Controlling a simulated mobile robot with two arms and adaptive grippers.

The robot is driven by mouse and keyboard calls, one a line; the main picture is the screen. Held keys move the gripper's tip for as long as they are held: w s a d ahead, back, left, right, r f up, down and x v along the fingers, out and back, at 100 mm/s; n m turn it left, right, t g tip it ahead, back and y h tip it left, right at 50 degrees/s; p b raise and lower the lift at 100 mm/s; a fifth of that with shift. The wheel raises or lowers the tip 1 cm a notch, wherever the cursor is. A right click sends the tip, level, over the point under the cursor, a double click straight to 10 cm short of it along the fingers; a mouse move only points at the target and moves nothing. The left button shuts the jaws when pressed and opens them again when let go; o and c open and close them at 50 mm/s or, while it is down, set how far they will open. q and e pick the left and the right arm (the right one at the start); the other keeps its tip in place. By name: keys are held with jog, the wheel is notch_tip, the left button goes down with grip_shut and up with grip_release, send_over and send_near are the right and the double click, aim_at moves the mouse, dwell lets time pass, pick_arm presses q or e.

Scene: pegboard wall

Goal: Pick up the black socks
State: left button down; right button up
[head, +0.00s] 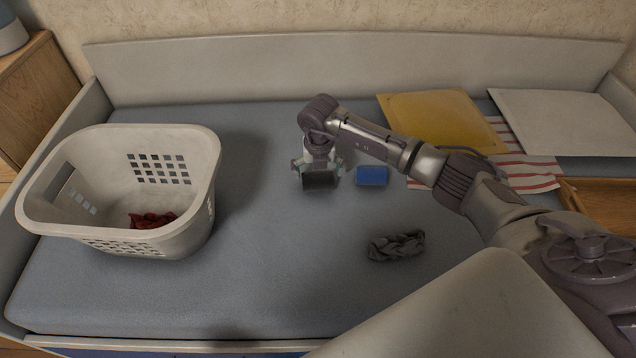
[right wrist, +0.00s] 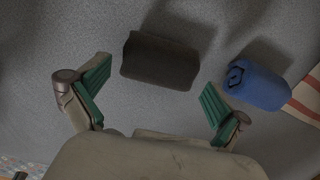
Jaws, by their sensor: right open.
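A black sock bundle (head: 320,180) lies on the grey-blue bed in the head view, just below my right gripper (head: 318,166). In the right wrist view the black socks (right wrist: 160,61) show as a dark rolled bundle beyond and between the fingertips of the right gripper (right wrist: 154,92). The green-padded fingers are spread wide and nothing is between them. The gripper points down at the socks and appears apart from them. My left gripper is not in the frames.
A blue roll (head: 372,176) lies close to the right of the black socks. A grey twisted bundle (head: 396,246) lies nearer the front. A white basket (head: 190,215) holding a dark red cloth (head: 153,220) stands at left.

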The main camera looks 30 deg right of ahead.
jog(key=shift+w+f, duration=0.2)
jog(key=shift+f, duration=1)
jog(key=c, duration=0.8)
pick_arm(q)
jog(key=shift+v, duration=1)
pick_arm(e)
jog(key=shift+c, duration=0.2)
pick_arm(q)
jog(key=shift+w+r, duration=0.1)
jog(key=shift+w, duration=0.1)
pick_arm(e)
jog(key=shift+r, duration=0.1)
jog(key=shift+d+r, duration=0.1)
jog(key=shift+r, duration=0.55)
notch_tip(320, 180, up, 3)
jog(key=shift+p, duration=0.4)
pick_arm(q)
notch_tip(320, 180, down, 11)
jog(key=p, duration=0.2)
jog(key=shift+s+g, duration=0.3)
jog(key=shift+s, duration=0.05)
pick_arm(e)
jog(key=s+d+r, duration=0.3)
jog(key=s+r, duration=0.3)
jog(key=s, duration=0.5)
jog(key=shift+d+r, duration=0.25)
jog(key=shift+d, duration=0.15)
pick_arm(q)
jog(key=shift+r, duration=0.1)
